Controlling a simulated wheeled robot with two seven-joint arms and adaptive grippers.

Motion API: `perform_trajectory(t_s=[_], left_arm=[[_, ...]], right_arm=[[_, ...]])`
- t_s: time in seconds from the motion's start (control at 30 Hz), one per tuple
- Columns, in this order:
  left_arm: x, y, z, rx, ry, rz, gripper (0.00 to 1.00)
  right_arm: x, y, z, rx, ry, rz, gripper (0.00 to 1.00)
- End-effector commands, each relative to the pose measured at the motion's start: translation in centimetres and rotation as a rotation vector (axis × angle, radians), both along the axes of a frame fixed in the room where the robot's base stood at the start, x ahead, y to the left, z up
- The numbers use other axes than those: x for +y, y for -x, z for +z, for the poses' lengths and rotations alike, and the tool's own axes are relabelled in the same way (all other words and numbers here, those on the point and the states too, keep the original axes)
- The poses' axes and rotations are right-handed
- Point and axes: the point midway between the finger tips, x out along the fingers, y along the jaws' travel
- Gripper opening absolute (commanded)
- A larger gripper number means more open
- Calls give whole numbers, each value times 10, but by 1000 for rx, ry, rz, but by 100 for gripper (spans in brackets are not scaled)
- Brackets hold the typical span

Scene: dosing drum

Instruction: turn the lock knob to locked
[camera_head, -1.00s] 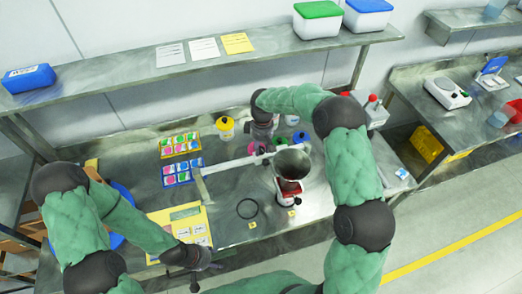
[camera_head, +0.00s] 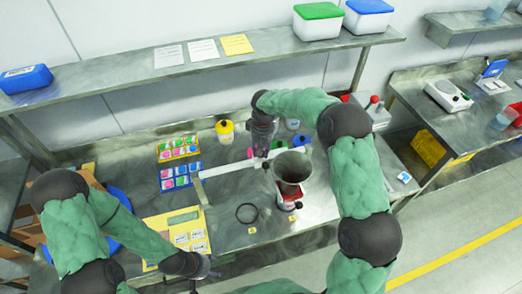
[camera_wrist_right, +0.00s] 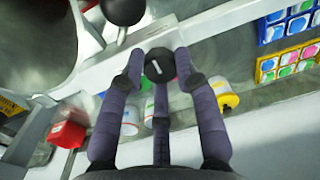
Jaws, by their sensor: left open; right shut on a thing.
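The lock knob (camera_wrist_right: 159,66) is a round black knob with a short white line, on the pale metal bar beside the drum. In the right wrist view the line runs nearly up and down, slightly tilted. My right gripper (camera_wrist_right: 160,75) has its fingers around the knob and is shut on it. In the head view my right gripper (camera_head: 262,150) reaches down at the bar (camera_head: 228,168), hiding the knob. The grey drum (camera_head: 292,167) stands just right of it on a red and white base. My left gripper (camera_head: 212,266) is open and empty near the table's front edge.
A black ball handle (camera_wrist_right: 122,10) is close to the knob. A yellow-labelled jar (camera_head: 225,130), colored card trays (camera_head: 180,175) and a yellow sheet (camera_head: 178,226) lie to the left. A shelf (camera_head: 200,70) runs above the back.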

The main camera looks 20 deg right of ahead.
Motion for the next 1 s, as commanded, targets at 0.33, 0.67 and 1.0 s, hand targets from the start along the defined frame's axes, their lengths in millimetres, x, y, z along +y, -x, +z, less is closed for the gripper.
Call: perform_trajectory(t_s=[0.33, 0.67, 1.0], left_arm=[[0, 0, 0, 0, 0, 0, 54], [0, 0, 0, 0, 0, 0, 54], [0, 0, 0, 0, 0, 0, 54]], right_arm=[[0, 0, -1, 0, 0, -2, 38], [0, 0, 0, 0, 0, -1, 56], [-1, -1, 31, -4, -1, -2, 56]])
